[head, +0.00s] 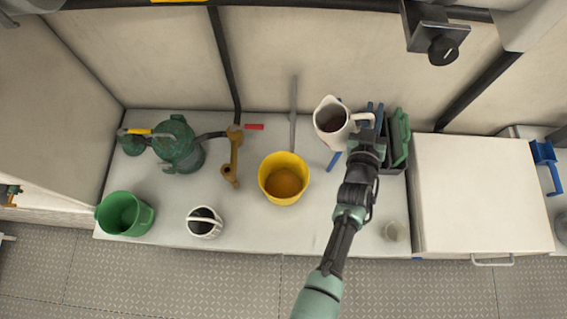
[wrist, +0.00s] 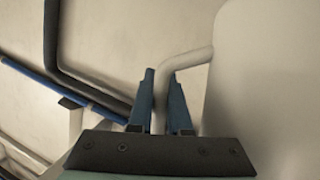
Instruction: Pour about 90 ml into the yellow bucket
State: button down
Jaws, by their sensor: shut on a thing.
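The yellow bucket (head: 267,186) stands on the pale bench near its middle, and its inside looks amber-brown; I cannot tell whether that is liquid or shade. A white pitcher (head: 325,108) with dark reddish liquid inside is behind and right of the bucket, near the back wall. My gripper (head: 374,110) is shut on the pitcher's handle, on its right side. In the wrist view the blue fingers (wrist: 160,85) sit on both sides of the white handle (wrist: 187,61), with the pitcher's body (wrist: 265,80) at right. Whether the pitcher touches the bench is unclear.
A clear cup (head: 395,231) is front right; a white cabinet (head: 480,195) stands beyond.

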jog(key=p, duration=0.3)
jog(key=shift+d+r+m+g+y, duration=0.15)
jog(key=shift+m+g+y, duration=0.15)
jog(key=shift+g, duration=0.1)
jog(key=shift+p, duration=0.5)
jog(key=f+m+g+y+p, duration=0.1)
jog(key=f+p, duration=0.1)
jog(key=p, duration=0.2)
jog(key=shift+m+g+p, duration=0.3)
jog(key=shift+g, duration=0.1)
